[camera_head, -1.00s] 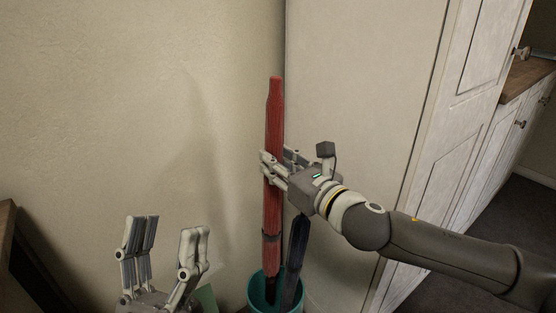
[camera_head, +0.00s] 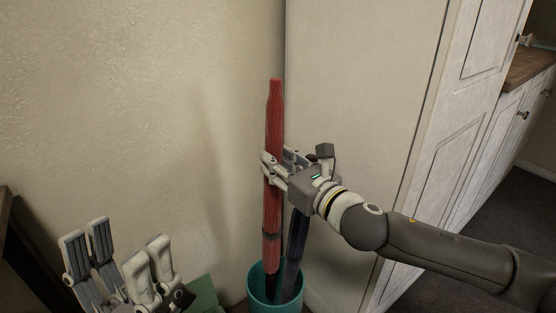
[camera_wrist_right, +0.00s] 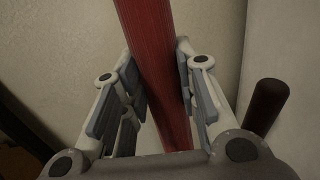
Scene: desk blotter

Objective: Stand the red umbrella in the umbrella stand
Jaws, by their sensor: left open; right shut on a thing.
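The red umbrella (camera_head: 274,120) is upright with a very slight tilt, its lower end inside the mouth of the teal umbrella stand (camera_head: 262,299). My right gripper (camera_head: 271,167) is shut on the umbrella's middle. In the right wrist view the red shaft (camera_wrist_right: 152,60) runs between the fingers of my right gripper (camera_wrist_right: 160,85). My left gripper (camera_head: 120,258) is open and empty at the lower left, apart from the stand. The umbrella's bottom tip and the stand's floor are hidden.
A dark blue umbrella (camera_head: 295,255) leans in the same stand, right of the red one; a dark handle (camera_wrist_right: 266,106) shows in the wrist view. A green object (camera_head: 203,293) lies left of the stand. A wall and white cabinet (camera_head: 365,90) stand close behind.

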